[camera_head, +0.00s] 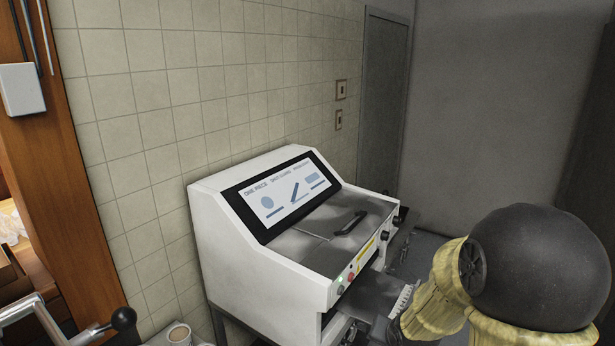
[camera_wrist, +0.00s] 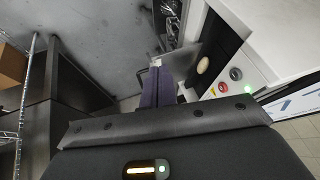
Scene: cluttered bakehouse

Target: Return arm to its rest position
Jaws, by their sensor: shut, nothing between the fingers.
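My gripper (camera_wrist: 155,72) shows in the wrist view as two dark purple fingers close together, with nothing seen between them. It is beside the front of a white machine (camera_wrist: 262,50), close to its buttons, and I cannot tell whether it touches anything. In the head view my arm (camera_head: 520,268), with a black round joint and yellow cover, fills the lower right. It reaches down in front of the machine (camera_head: 262,275). The fingers are not clear in the head view.
The machine has a tilted display (camera_head: 288,195), a black handle (camera_head: 350,222) on its lid and a red button (camera_wrist: 236,74). A tiled wall (camera_head: 200,90) stands behind it. Wire shelving (camera_wrist: 22,110) is at left in the wrist view.

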